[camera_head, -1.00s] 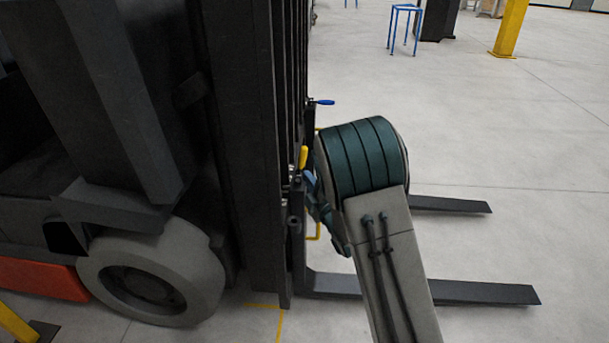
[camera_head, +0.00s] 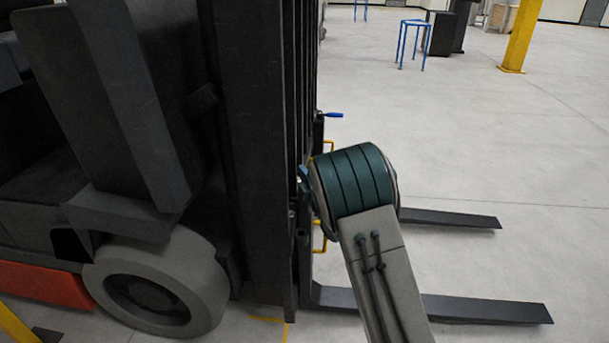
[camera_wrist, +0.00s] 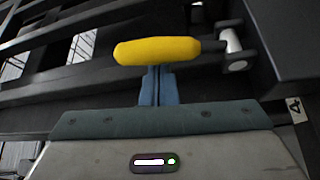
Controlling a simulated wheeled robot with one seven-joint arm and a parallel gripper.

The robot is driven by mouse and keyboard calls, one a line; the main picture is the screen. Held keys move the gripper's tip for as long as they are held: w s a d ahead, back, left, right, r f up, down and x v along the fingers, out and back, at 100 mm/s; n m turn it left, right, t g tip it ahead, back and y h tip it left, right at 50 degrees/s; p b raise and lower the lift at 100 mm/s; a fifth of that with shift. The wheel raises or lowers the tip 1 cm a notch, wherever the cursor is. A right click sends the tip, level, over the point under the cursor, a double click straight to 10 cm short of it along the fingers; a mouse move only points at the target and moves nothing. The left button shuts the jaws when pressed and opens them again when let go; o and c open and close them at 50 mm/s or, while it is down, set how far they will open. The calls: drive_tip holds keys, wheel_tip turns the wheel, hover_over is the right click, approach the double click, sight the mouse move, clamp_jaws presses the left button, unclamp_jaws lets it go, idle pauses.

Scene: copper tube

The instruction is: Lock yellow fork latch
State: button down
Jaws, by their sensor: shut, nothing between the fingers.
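The yellow fork latch handle (camera_wrist: 157,51) lies across the upper middle of the wrist view, roughly level. Its dark rod runs right to a metal pin and bracket (camera_wrist: 232,48) on the carriage. My gripper (camera_wrist: 158,72) is shut, its blue fingers together just below the handle in that picture, with their tips close to or touching its underside. In the head view the yellow latch and my fingers are hidden behind my wrist. A second latch with a blue handle (camera_head: 334,115) stands farther back on the carriage.
The forklift's dark mast (camera_head: 256,150) stands left of my arm, with a grey wheel (camera_head: 158,282) beside it. Two forks reach right near the floor, the near one (camera_head: 440,306) and the far one (camera_head: 450,218). Open floor lies to the right.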

drive_tip(key=shift+d+f, duration=0.1)
drive_tip(key=shift+d, duration=0.05)
drive_tip(key=shift+d+m+b, duration=0.2)
drive_tip(key=shift+m+b, duration=0.1)
drive_tip(key=shift+b, duration=0.35)
